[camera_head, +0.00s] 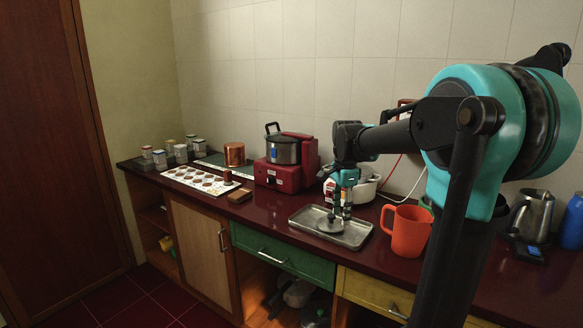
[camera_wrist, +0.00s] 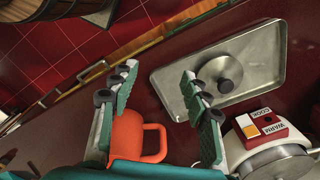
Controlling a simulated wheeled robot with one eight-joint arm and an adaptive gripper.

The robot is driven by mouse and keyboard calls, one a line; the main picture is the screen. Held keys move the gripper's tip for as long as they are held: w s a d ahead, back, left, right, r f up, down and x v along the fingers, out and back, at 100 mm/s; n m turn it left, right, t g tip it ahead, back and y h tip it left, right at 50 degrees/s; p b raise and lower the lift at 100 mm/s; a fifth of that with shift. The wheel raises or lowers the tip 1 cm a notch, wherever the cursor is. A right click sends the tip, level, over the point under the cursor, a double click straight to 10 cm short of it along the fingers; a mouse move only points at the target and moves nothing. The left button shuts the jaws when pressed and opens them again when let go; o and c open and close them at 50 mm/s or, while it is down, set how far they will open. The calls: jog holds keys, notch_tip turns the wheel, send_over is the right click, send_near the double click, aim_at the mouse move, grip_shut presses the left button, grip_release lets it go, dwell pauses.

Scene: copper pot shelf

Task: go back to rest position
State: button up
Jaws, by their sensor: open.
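My gripper (camera_head: 341,211) points down above the metal tray (camera_head: 355,236) on the counter. In the wrist view its fingers (camera_wrist: 160,90) are apart, with nothing between them. A round metal lid with a knob (camera_head: 330,226) lies on the tray. The lid (camera_wrist: 222,70) and tray (camera_wrist: 268,48) also show in the wrist view, beyond the right finger, which overlaps the lid's edge. From these views I cannot tell the exact height of the fingertips over the lid.
An orange pitcher (camera_head: 409,232) stands right of the tray. A white cooker (camera_head: 366,187) is behind it, a red appliance (camera_head: 281,175) with a black-and-steel pot (camera_head: 283,150) to the left. A copper pot (camera_head: 234,154) and small jars stand farther left. A kettle (camera_head: 532,213) is at right.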

jog(key=s+d+f+n+t, duration=0.2)
jog(key=s+f+n, duration=0.5)
jog(key=s+f, duration=0.2)
jog(key=s+d+f+n+t, duration=0.1)
jog(key=s+f+n+t, duration=0.1)
jog(key=s+f+n, duration=0.5)
jog(key=s+f, duration=0.2)
jog(key=s, duration=0.2)
jog(key=shift+d+f+n, duration=0.3)
jog(key=shift+d+n, duration=0.1)
jog(key=shift+s, duration=0.1)
